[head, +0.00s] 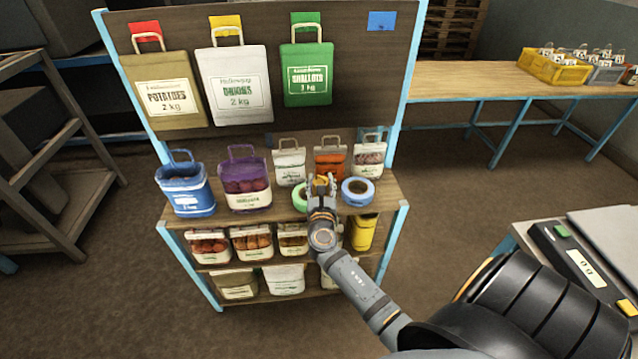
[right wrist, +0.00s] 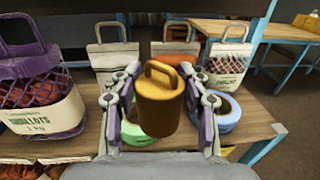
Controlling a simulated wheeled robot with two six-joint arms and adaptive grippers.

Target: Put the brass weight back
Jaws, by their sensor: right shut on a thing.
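The brass weight (right wrist: 158,100) is a golden cylinder with a loop handle on top. In the right wrist view it is upright between the two fingers of my right gripper (right wrist: 160,108), which is shut on it. In the head view my right gripper (head: 321,182) is over the front of the rack's middle shelf (head: 225,218), and only a little of the weight shows behind the fingers. I cannot tell whether the weight touches the shelf. My left gripper is not in view.
A green tape roll (head: 299,196) and a blue tape roll (head: 357,191) lie beside my right gripper. Several sacks stand behind, with a purple sack (head: 245,180) and a blue sack (head: 186,188) to the left. A scale (head: 580,262) stands at the right.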

